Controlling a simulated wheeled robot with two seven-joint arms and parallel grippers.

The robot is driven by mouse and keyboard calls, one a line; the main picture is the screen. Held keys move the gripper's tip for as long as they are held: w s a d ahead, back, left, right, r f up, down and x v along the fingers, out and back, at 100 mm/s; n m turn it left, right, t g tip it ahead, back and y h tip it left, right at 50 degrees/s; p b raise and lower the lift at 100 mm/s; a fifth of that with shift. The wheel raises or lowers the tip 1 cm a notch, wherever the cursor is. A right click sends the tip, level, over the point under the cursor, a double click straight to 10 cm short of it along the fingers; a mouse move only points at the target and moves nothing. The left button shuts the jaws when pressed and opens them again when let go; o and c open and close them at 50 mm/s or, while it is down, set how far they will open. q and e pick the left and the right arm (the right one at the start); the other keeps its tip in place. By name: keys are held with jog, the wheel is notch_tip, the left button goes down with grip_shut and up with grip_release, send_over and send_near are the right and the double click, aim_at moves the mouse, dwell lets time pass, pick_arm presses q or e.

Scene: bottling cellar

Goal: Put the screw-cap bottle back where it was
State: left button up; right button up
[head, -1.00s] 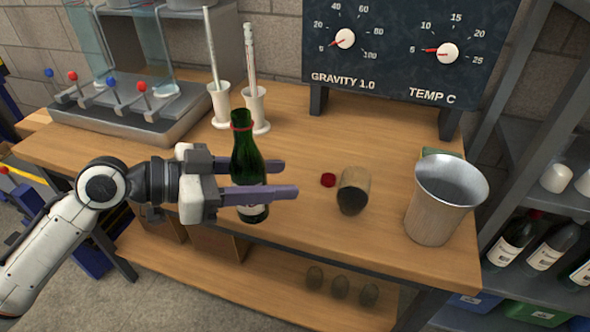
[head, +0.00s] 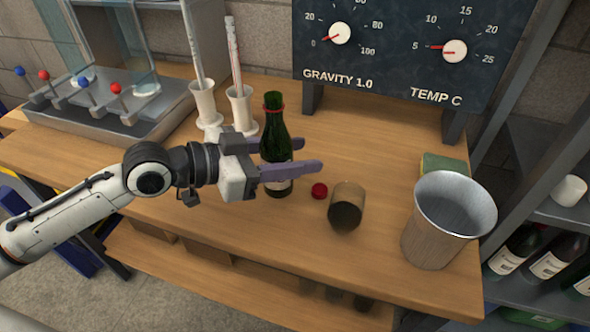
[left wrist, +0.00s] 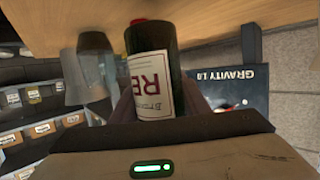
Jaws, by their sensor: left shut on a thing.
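The green screw-cap bottle (head: 275,130) is upright, with a red ring round its neck. My left gripper (head: 311,156) is shut on its body, one finger on each side. The bottle is over the wooden bench top, left of a red cap (head: 319,190); I cannot tell whether its base touches the wood. In the left wrist view the bottle (left wrist: 152,70) shows its pale label upside down between the fingers. My right gripper is not in view.
Two white holders (head: 241,110) with tall tubes stand behind the gripper. A green-yellow sponge (head: 443,165) lies behind the bucket. A gauge board (head: 390,60) stands at the back.

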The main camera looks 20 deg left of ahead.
pick_arm(q)
jog(key=shift+f+b, duration=0.3)
jog(key=shift+f, duration=1.35)
jog(key=shift+f, duration=0.1)
jog(key=shift+f, duration=0.15)
jog(key=o, duration=1.4)
